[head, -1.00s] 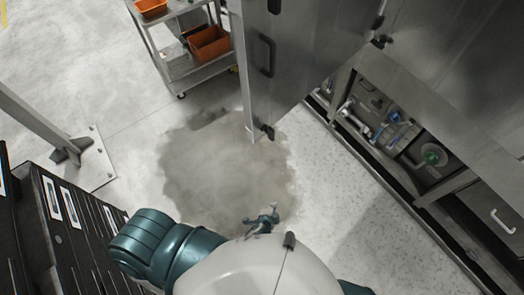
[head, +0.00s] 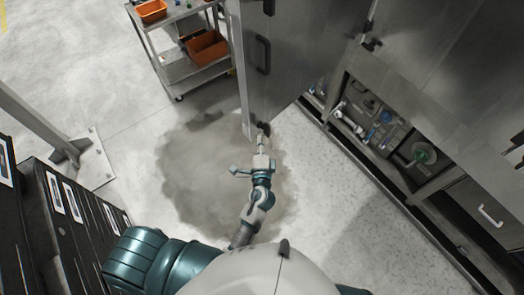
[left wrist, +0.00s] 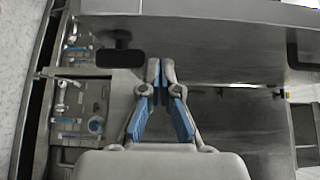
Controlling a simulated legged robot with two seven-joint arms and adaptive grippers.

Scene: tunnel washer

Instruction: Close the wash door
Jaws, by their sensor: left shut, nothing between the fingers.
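The wash door (head: 305,45) is a grey metal panel standing open at the top middle of the head view. A dark handle (head: 263,55) is on its left part, near the free edge. My left gripper (head: 263,136) is at the lower corner of the door, by a small dark fitting there. I cannot tell whether it touches the door. In the left wrist view my left gripper (left wrist: 160,66) has its tips together with nothing between them, in front of grey metal. My right gripper is not in view.
The washer's metal body (head: 450,60) stands at the right, with pipes and valves in an open lower bay (head: 385,130). A cart (head: 190,70) with orange bins is at the top left. Dark drawers (head: 80,225) and a post (head: 40,120) are at the left. The floor between is clear, with a dark stain.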

